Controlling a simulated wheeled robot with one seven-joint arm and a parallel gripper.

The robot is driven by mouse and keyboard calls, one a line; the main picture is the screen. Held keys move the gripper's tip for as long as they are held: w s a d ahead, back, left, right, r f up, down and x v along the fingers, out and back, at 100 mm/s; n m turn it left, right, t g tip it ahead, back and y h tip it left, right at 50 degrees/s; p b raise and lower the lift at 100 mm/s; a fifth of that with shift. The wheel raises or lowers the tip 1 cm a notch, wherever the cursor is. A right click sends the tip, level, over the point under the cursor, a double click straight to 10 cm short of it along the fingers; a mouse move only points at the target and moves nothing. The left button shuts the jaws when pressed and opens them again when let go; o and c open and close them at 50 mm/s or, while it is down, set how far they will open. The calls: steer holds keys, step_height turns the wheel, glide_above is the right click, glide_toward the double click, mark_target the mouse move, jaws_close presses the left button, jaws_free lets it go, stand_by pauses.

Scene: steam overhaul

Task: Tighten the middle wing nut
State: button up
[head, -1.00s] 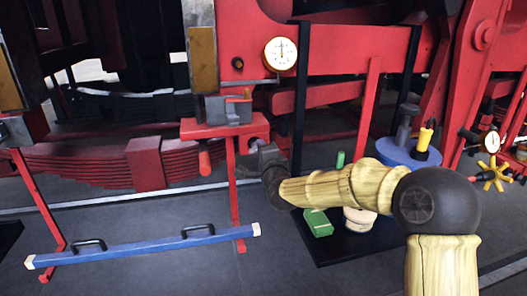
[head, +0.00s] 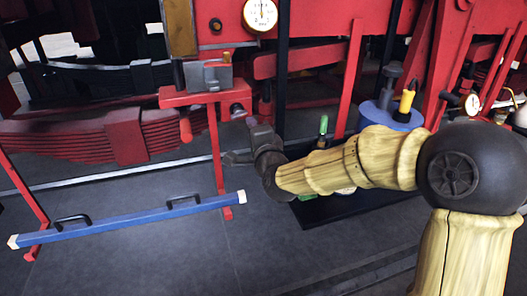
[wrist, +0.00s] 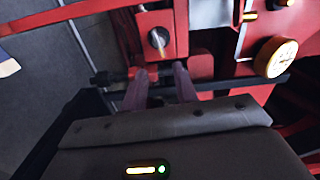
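No wing nut can be made out clearly in either view. My gripper (wrist: 161,80) shows two dark fingers with a gap between them and nothing visible held. In the head view my gripper (head: 238,157) is just right of a red stand (head: 215,145). The stand carries a grey block (head: 207,77) on its red top, with a red handle (head: 185,128) hanging below. In the wrist view a round metal end (wrist: 158,38) in a red part lies beyond the fingertips, apart from them.
A blue bar (head: 130,220) with black handles spans low at left. A pressure gauge (head: 260,14) is on the red frame; a gauge (wrist: 276,57) also shows in the wrist view. A blue round container (head: 385,118) stands behind my arm. Grey floor is open in front.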

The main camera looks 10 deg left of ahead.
steer(key=v, duration=0.8)
steer(key=shift+s+d, duration=0.15)
steer(key=shift+s, duration=0.2)
steer(key=s+d+f+n+g+h, duration=0.2)
steer(key=d+f+n+g+h, duration=0.4)
steer(key=d+f, duration=0.9)
steer(key=s+d+f+n+g+h, duration=0.1)
steer(key=s+d+f+n+g, duration=0.1)
steer(key=s+d, duration=0.4)
steer(key=s+d+f+n+g+h, duration=0.2)
steer(key=s+d+f+g, duration=0.2)
steer(key=s+d, duration=0.3)
steer(key=shift+d+f+n+g+h, duration=0.2)
steer(key=shift+d+n+g+h, duration=0.1)
steer(key=shift+d, duration=0.25)
steer(key=shift+o, duration=0.8)
steer(key=shift+s, duration=0.1)
